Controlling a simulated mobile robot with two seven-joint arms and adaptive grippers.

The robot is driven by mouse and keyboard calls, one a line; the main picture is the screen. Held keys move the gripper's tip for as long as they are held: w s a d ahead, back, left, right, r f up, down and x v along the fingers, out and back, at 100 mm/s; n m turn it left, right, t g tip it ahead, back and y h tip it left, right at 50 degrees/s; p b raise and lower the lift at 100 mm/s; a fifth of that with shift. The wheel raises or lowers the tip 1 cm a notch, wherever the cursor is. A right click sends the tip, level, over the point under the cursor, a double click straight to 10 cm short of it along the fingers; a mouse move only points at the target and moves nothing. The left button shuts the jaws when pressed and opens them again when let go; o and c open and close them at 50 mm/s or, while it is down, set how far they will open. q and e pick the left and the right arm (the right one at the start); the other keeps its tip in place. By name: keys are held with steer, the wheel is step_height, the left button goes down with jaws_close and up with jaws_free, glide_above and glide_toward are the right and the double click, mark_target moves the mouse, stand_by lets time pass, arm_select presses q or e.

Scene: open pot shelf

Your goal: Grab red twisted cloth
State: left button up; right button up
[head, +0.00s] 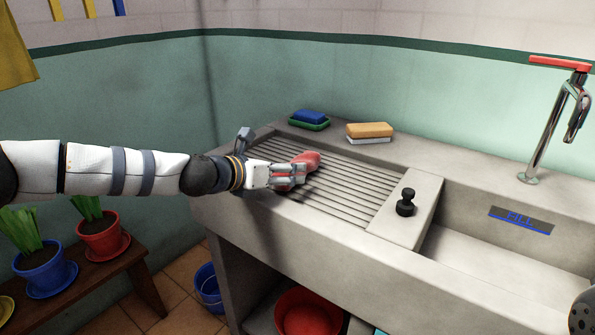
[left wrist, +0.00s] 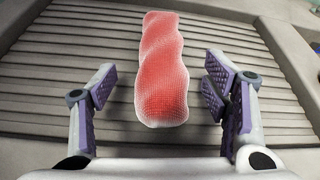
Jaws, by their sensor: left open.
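The red twisted cloth (head: 308,160) lies on the ridged draining board of the stone sink. In the left wrist view the cloth (left wrist: 161,70) runs away from me, with its near end between the fingertips. My left gripper (head: 287,176) reaches in from the left, low over the board. It also shows in the left wrist view (left wrist: 160,90), open, with purple pads on both sides of the cloth and a gap on each side. In the head view its fingers hide part of the cloth. My right gripper is not recognisable in either view.
A blue sponge on a green dish (head: 309,119) and an orange sponge (head: 370,130) sit on the back ledge. A black stopper (head: 405,202) stands right of the ridges (head: 345,190). The tap (head: 550,130) rises over the basin. Potted plants (head: 100,235) stand on a bench at left.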

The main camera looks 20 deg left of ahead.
arm_select(q)
steer(key=x, duration=0.3)
steer(key=shift+w+d+f, duration=0.1)
steer(key=shift+d, duration=0.05)
steer(key=shift+c, duration=0.3)
steer(key=c, duration=1.3)
steer(key=shift+c, duration=0.2)
